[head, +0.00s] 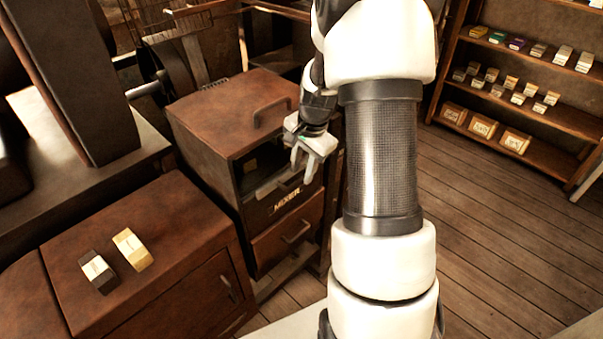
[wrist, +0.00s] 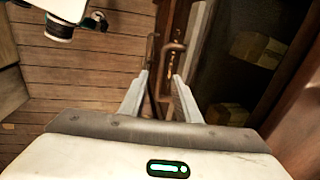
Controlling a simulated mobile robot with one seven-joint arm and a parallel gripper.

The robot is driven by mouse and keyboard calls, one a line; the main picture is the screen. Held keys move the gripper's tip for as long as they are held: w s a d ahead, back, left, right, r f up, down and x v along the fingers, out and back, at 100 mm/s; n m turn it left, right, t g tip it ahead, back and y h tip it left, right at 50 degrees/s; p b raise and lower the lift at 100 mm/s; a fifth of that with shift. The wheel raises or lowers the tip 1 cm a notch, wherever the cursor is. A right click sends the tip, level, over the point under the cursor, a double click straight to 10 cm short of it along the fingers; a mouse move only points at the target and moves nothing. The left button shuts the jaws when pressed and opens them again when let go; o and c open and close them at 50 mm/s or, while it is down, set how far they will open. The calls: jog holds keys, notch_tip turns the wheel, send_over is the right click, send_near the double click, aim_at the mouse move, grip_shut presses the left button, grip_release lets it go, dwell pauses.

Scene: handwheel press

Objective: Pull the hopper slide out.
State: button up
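A brown cabinet (head: 215,105) with a front panel labelled MIXER (head: 287,201) stands left of my arm. A dark opening shows above the label, and a drawer (head: 287,238) with a bar handle is below. No part is marked as the hopper slide, so I cannot tell which it is. My gripper (head: 301,175) is in front of the opening, just above the label. In the wrist view my gripper (wrist: 160,85) has its two fingers apart, with nothing visibly held. A thin metal handle (wrist: 172,50) shows beyond and between the fingertips; contact is not visible.
A lower brown cabinet (head: 190,225) at the left carries a dark box (head: 97,271) and a yellow box (head: 132,249). Box-shaped packages (wrist: 255,47) show in the dark space at right in the wrist view. Shelves (head: 555,115) stand at far right, with open plank floor before them.

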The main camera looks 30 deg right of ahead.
jog(key=shift+w+f, duration=0.2)
jog(key=shift+f, duration=0.7)
grip_shut()
jog(key=shift+s, duration=0.15)
